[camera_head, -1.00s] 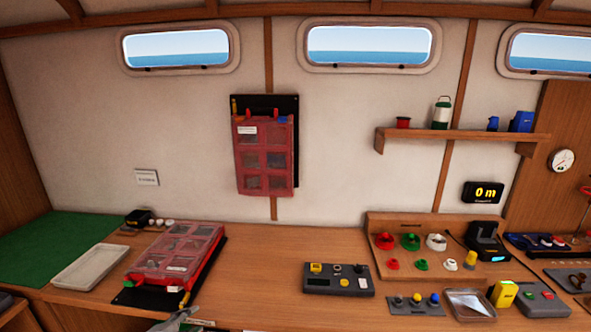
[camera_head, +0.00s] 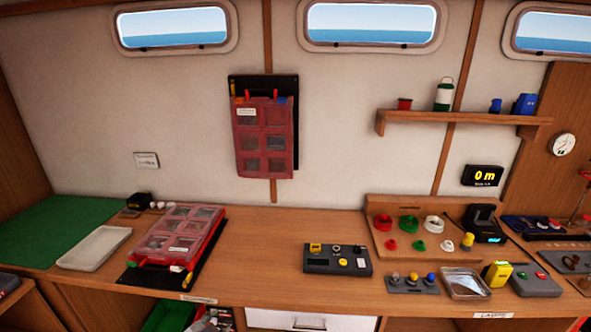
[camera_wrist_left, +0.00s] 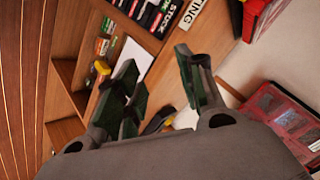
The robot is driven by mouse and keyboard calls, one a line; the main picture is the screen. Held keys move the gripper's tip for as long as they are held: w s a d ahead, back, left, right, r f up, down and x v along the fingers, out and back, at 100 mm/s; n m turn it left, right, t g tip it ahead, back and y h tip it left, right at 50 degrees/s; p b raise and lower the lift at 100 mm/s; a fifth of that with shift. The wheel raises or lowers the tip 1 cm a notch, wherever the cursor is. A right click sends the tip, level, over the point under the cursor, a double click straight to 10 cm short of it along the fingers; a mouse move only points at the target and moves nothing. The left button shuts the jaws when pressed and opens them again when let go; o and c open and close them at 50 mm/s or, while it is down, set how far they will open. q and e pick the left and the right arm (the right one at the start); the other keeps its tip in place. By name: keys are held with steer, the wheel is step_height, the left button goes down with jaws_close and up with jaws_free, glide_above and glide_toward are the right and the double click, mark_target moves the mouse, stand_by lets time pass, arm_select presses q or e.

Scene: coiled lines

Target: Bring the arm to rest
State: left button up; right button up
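My left gripper (camera_wrist_left: 156,60) shows only in the left wrist view. Its two dark fingers, with green inner pads, stand well apart, and I see nothing held between them. Wooden shelving and labelled dark items lie behind the fingers. Neither gripper shows in the head view. My right gripper is not in view.
A red compartment case (camera_head: 180,236) lies on the wooden bench, beside a pale tray (camera_head: 94,248). Another red case (camera_head: 264,138) hangs on the wall. A control box (camera_head: 338,259) stands mid-bench, with bare wood around it. Part of a red case (camera_wrist_left: 285,120) shows in the wrist view.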

arm_select(q)
steer(key=s+f+n+g, duration=0.3)
steer(key=s+n, duration=0.1)
steer(key=s, duration=0.3)
steer(key=s+f+n+g, duration=0.2)
steer(key=s+n+g, duration=0.1)
steer(key=s, duration=0.4)
steer(key=s+a+f+g, duration=0.1)
steer(key=s+f+g, duration=0.15)
steer(key=f, duration=3.15)
steer(key=s+a+f, duration=0.2)
steer(key=s+f, duration=0.7)
steer(key=s, duration=0.2)
steer(key=s+a+f, duration=0.2)
steer(key=s+f, duration=0.8)
steer(key=s, duration=0.1)
steer(key=shift+s, duration=0.3)
